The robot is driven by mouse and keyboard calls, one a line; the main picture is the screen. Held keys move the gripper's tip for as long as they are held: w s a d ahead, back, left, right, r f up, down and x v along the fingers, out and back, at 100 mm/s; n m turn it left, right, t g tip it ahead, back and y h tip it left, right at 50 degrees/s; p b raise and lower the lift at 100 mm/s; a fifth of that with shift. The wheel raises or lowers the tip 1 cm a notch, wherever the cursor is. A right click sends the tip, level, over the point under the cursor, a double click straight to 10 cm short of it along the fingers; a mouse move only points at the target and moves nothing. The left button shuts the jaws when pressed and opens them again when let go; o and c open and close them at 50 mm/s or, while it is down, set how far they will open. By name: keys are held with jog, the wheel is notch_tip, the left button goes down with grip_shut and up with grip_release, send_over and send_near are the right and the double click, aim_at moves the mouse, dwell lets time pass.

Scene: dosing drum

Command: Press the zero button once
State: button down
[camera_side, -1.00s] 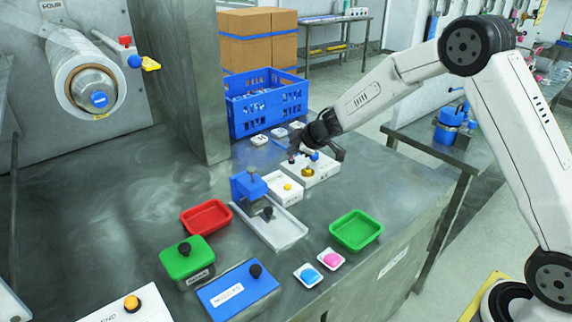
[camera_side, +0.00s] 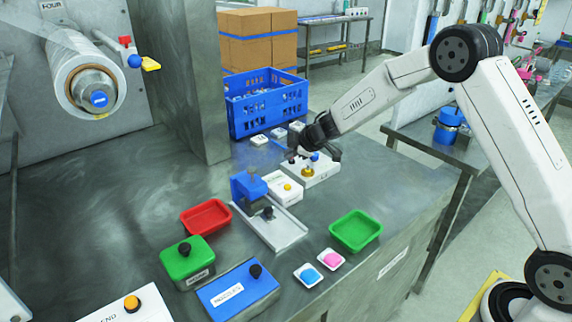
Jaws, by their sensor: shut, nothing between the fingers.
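My gripper (camera_side: 308,160), dark and shut with nothing held, is low over a white box (camera_side: 318,177) at the back of the counter. A brass-coloured round piece (camera_side: 307,171) is on that box, just below my fingers. Small red and blue parts (camera_side: 315,156) show beside the fingers, partly hidden. A smaller white box with an orange button (camera_side: 287,187) stands to the front left, beside a blue stand (camera_side: 248,187) on a grey plate. Its lettering is too small to read, and I cannot tell which button is the zero one. Contact between fingers and box is unclear.
A blue crate (camera_side: 266,104) and small white dishes (camera_side: 278,132) are behind. In front are a red tray (camera_side: 206,217), green tray (camera_side: 356,231), green box (camera_side: 187,263), blue box (camera_side: 238,292) and a white box with an orange button (camera_side: 132,303).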

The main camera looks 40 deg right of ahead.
aim_at(290, 186)
jog(key=shift+f, duration=4.05)
jog(key=shift+f, duration=0.95)
dwell(0.4)
jog(key=shift+r, duration=0.95)
jog(key=shift+r, duration=0.1)
jog(key=shift+r, duration=2.4)
